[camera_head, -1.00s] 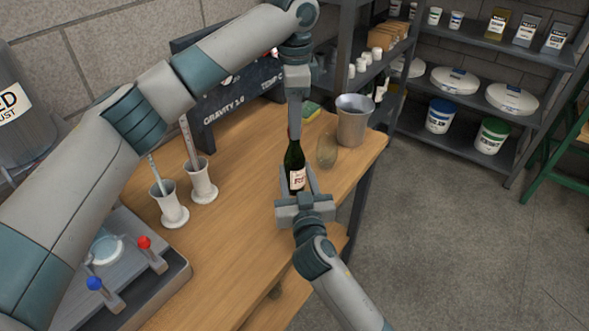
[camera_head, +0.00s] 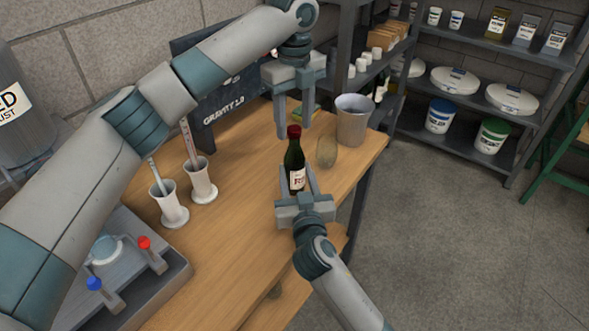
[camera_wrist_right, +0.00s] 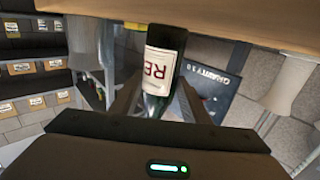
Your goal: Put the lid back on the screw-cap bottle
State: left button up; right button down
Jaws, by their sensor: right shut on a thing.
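The dark green screw-cap bottle (camera_head: 295,168) stands upright above the workbench, with a white and red label. Its red lid (camera_head: 294,131) sits on top of the neck and looks straight; I cannot tell how tight it is. My right gripper (camera_head: 298,182) is shut on the bottle's body from the near side. The right wrist view shows the bottle (camera_wrist_right: 162,72) and its label between my right gripper's fingers (camera_wrist_right: 160,100). My left gripper (camera_head: 294,127) points down over the bottle, its fingers spread wide on either side of the lid, apart from it.
A grey metal bucket (camera_head: 353,121) and a tan rounded object (camera_head: 327,151) stand right of the bottle. Two white cylinders with thin rods (camera_head: 169,207) stand left. A tray with red and blue knobs (camera_head: 110,262) is at the near left. The wooden bench (camera_head: 235,225) is clear between.

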pick_arm(q)
jog(key=shift+r, duration=0.15)
notch_tip(320, 180, up, 12)
dwell(0.7)
pick_arm(e)
jog(key=c, duration=0.9)
grip_release()
pick_arm(q)
jog(key=shift+f, duration=0.2)
pick_arm(e)
jog(key=shift+s, duration=0.1)
pick_arm(q)
notch_tip(320, 180, down, 2)
jog(key=b, duration=0.2)
jog(key=shift+f+b, duration=0.25)
jog(key=shift+b, duration=0.05)
pick_arm(e)
jog(key=s+d, duration=0.1)
jog(key=s, duration=0.4)
jog(key=s+d, duration=0.1)
jog(key=s, duration=1.1)
jog(key=shift+d, duration=0.4)
pick_arm(q)
jog(key=shift+s+d, duration=0.1)
pick_arm(e)
jog(key=shift+d, duration=0.1)
